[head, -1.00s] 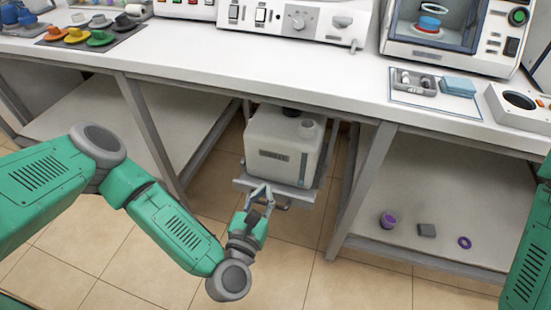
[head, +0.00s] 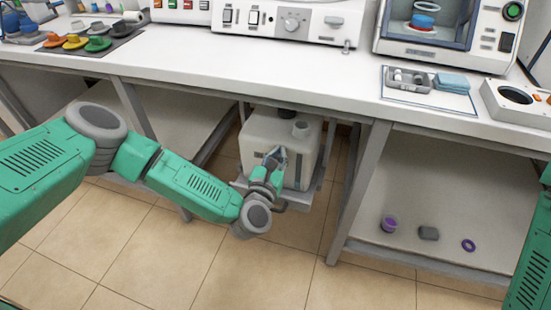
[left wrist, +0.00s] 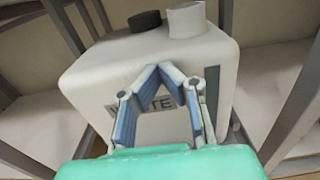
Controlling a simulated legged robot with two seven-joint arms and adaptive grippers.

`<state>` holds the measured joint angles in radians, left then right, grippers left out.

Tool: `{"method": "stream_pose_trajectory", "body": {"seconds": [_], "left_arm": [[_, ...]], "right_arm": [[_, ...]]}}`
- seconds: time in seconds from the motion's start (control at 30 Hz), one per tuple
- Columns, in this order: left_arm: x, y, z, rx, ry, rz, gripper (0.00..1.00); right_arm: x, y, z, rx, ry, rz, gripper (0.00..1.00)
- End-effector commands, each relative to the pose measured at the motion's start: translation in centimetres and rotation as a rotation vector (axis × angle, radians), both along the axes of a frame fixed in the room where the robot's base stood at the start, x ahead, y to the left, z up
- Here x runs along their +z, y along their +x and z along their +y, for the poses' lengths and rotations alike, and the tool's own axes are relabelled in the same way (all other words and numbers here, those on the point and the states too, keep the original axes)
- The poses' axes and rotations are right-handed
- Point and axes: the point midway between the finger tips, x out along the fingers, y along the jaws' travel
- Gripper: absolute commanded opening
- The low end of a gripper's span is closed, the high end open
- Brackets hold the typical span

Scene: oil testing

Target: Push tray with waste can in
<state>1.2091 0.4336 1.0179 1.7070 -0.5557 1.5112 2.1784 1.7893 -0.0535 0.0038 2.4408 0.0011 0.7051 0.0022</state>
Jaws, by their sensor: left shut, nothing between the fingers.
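The white waste can (head: 267,130) stands upright on a grey sliding tray (head: 312,196) under the bench, between two bench legs. It has a dark cap and an open white neck on top. In the left wrist view the can (left wrist: 215,58) fills the middle, and its label is partly hidden behind my fingers. My left gripper (head: 276,155) is shut and empty, in front of the can's front face. In the left wrist view the fingertips (left wrist: 158,68) meet in a point against or just before that face; I cannot tell whether they touch. My right gripper is out of view.
The white bench top (head: 300,62) spans above the can. A grey bench leg (head: 362,185) stands right of the tray. The lower right shelf (head: 430,190) holds a purple cup, a grey block and a purple ring. Tiled floor in front is free.

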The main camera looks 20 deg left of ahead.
Motion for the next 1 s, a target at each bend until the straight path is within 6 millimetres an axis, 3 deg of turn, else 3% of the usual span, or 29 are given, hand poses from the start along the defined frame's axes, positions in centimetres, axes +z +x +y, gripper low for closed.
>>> {"method": "stream_pose_trajectory", "body": {"seconds": [0.3, 0.7, 1.0], "left_arm": [[-0.2, 0.4, 0.4, 0.003, -0.001, -0.001, 0.0], [-0.5, 7.4, -0.3, 0.003, 0.005, -0.004, 0.0], [0.0, 9.1, 0.2, 0.007, -0.001, -0.001, 0.0]], "right_arm": [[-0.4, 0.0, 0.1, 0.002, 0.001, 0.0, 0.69], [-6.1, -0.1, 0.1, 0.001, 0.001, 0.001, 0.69], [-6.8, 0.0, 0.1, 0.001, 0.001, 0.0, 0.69]]}}
